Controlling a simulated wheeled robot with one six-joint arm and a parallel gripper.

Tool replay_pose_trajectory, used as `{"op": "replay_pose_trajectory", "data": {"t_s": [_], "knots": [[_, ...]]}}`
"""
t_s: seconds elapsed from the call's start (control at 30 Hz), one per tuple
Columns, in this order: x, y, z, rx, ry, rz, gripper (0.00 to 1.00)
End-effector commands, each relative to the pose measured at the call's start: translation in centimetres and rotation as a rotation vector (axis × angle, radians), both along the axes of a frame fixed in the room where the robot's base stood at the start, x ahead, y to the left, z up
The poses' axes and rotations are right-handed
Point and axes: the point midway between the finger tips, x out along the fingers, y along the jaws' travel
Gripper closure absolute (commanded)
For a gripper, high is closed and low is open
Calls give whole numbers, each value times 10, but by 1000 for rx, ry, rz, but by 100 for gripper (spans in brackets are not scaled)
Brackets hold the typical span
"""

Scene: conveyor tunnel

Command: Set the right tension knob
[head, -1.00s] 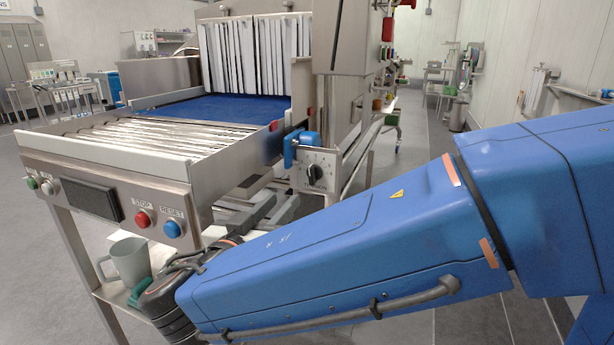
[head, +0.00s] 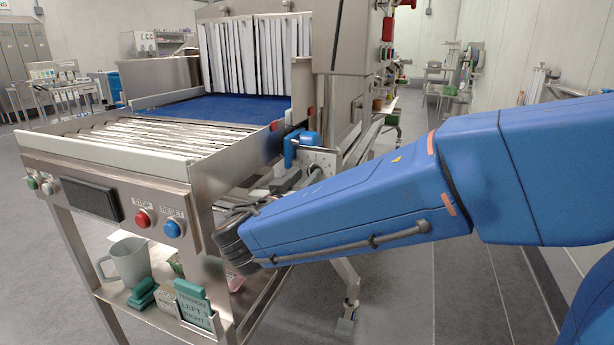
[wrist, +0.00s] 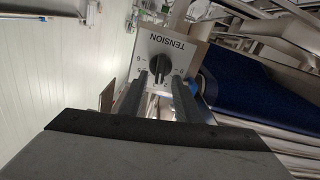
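The tension knob (wrist: 158,67) is a black dial on a pale plate marked TENSION (wrist: 172,44), which appears upside down in the wrist view. The dial's exact setting is too small to read.
A front panel holds a red STOP button (head: 143,218) and a blue RESET button (head: 172,229). The blue belt (head: 220,107) runs behind rollers.

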Motion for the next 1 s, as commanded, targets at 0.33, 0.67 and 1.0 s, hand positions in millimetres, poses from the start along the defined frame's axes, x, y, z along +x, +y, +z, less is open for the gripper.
{"op": "replay_pose_trajectory", "data": {"t_s": [0.33, 0.67, 1.0], "knots": [[13, -5, 0, 0, 0, 0, 70], [13, -5, 0, 0, 0, 0, 100], [13, -5, 0, -24, 9, 0, 100]]}}
